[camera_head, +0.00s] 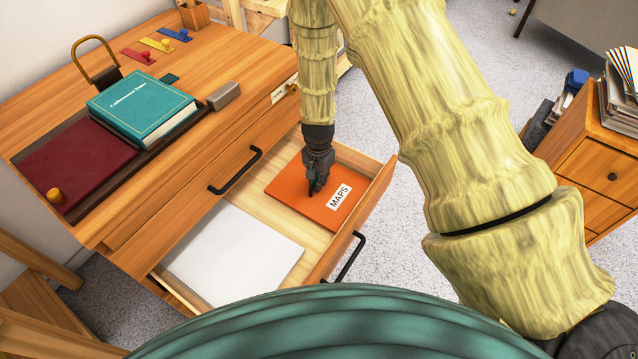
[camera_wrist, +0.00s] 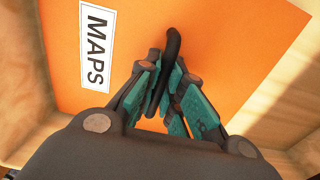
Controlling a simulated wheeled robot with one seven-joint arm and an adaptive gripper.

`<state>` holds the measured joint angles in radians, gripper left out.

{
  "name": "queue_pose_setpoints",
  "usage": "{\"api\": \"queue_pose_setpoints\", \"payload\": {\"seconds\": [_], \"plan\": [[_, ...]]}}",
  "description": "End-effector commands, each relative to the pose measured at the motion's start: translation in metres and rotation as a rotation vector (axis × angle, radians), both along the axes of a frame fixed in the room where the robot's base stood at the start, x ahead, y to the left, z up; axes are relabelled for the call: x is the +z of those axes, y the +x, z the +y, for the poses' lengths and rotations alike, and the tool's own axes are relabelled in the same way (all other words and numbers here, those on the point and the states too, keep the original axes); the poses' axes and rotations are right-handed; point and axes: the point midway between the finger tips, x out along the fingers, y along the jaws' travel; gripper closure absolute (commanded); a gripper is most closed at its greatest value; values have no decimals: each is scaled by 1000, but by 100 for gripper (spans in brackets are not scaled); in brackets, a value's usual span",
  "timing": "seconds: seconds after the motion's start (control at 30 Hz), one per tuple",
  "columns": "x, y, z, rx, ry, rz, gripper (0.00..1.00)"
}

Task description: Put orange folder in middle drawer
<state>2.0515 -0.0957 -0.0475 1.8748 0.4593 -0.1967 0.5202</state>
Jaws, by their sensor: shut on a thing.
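The orange folder (camera_head: 290,188) with a white "MAPS" label lies inside the pulled-out drawer (camera_head: 378,192) of the wooden desk, in its far right part. It also fills much of the wrist view (camera_wrist: 215,40). My gripper (camera_head: 315,187) points down over the folder. In the wrist view its teal-padded fingers (camera_wrist: 164,98) are shut on a thin black handle (camera_wrist: 172,47) that stands up from the folder's face. The folder looks flat on or very near the drawer floor; I cannot tell whether it touches.
White paper (camera_head: 235,255) lies in the drawer's nearer left part. The drawer front has a black handle (camera_head: 348,258). A closed drawer with a black handle (camera_head: 236,171) sits above. A teal book (camera_head: 140,112) and a dark red pad (camera_head: 75,165) lie on the desk.

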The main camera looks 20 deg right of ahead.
Motion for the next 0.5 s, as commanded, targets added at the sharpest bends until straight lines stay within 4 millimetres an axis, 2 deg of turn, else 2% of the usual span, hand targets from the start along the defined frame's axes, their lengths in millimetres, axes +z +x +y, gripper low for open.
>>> {"api": "queue_pose_setpoints", "payload": {"seconds": [0.37, 0.4, 0.5], "plan": [[-2, 1, 0, 0, 1, -1, 100], [-2, 0, 0, 0, 0, 0, 89], [-2, 0, 0, 0, 0, 0, 71]]}}
